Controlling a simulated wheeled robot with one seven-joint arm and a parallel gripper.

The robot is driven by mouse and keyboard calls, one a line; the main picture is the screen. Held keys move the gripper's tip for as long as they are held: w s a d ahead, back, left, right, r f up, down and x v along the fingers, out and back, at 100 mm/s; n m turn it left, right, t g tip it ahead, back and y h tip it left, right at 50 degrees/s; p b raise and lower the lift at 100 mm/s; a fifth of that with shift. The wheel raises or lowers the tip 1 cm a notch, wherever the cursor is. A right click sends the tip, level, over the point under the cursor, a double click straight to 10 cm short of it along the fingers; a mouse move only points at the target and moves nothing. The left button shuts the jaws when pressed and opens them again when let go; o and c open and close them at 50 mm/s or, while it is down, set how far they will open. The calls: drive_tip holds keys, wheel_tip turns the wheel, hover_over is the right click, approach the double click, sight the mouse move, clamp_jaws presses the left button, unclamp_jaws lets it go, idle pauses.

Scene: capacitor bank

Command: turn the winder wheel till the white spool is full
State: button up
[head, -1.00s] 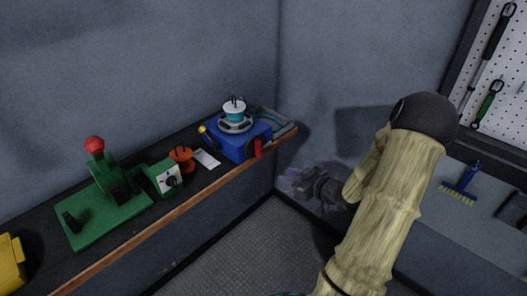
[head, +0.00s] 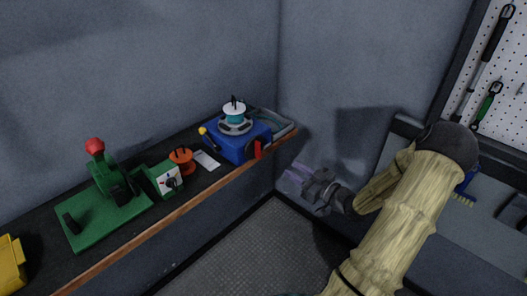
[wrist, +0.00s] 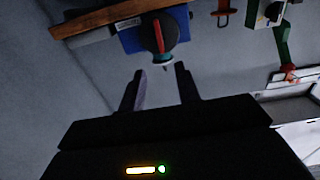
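The blue winder box (head: 225,143) stands on the shelf near the corner. Its dark winder wheel (head: 249,147) with a red handle (head: 257,150) is on the front side. The wheel (wrist: 172,34) and red handle (wrist: 158,37) also show in the wrist view, beyond my fingers. The white spool (head: 234,107) sits on top, with teal winding around its middle; how full it is, I cannot tell. My gripper (head: 292,174) is open and empty, right of the shelf end and apart from the wheel; its two fingers (wrist: 160,86) stand spread in the wrist view.
An orange spool (head: 181,156), a white card (head: 206,160) and a green press with a red knob (head: 95,145) stand left of the winder. A grey tray (head: 277,124) is behind it. Walls meet beside the shelf end. The floor (head: 235,245) is clear.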

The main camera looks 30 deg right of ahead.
sight(260, 150)
drive_tip(key=p+x, duration=0.2)
drive_tip(key=x, duration=1.2)
clamp_jaws()
